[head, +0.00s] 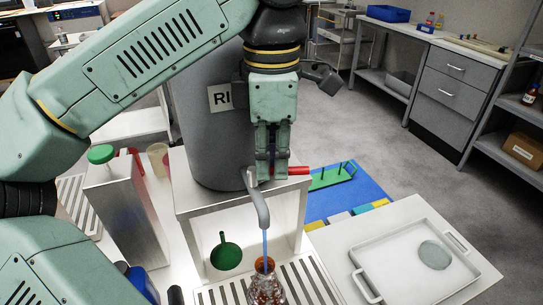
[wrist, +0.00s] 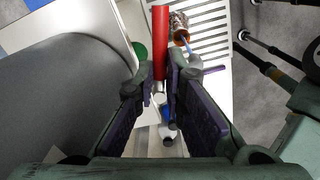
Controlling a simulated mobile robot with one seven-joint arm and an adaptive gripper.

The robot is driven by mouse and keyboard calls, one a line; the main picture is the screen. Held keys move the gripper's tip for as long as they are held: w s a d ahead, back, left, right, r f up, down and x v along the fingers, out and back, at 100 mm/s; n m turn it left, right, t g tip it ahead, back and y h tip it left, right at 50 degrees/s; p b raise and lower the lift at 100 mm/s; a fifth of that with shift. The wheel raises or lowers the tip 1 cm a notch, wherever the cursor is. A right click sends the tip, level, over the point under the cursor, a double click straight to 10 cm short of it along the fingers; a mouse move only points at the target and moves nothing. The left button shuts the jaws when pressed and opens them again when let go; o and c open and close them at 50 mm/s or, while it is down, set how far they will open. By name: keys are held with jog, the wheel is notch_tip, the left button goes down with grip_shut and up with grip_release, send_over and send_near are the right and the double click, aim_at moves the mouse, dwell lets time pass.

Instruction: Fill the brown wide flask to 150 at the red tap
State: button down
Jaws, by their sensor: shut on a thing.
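The brown wide flask (head: 265,287) stands on the slatted drain grate under the tap spout (head: 260,205), cut off by the lower edge of the head view. It also shows small in the wrist view (wrist: 179,24). A thin blue stream (head: 265,243) runs from the spout into the flask's mouth. I cannot read the level or the marks. The red tap handle (head: 299,170) points right in the head view and shows in the wrist view (wrist: 160,42). My gripper (head: 272,176) points down and is shut on the handle, beside the grey tank.
A green funnel (head: 226,256) hangs under the tank stand (head: 183,203). A metal canister with a green cap (head: 101,154) stands left. A white tray (head: 388,285) with a round glass piece (head: 434,255) lies right. A green rack (head: 332,177) sits on a blue mat (head: 372,191).

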jog(key=n, duration=0.3)
jog(key=shift+w+a+n, duration=0.15)
jog(key=shift+w+n, duration=0.15)
jog(key=shift+w, duration=0.1)
jog(key=c, duration=1.6)
grip_release()
jog(key=shift+r, duration=0.1)
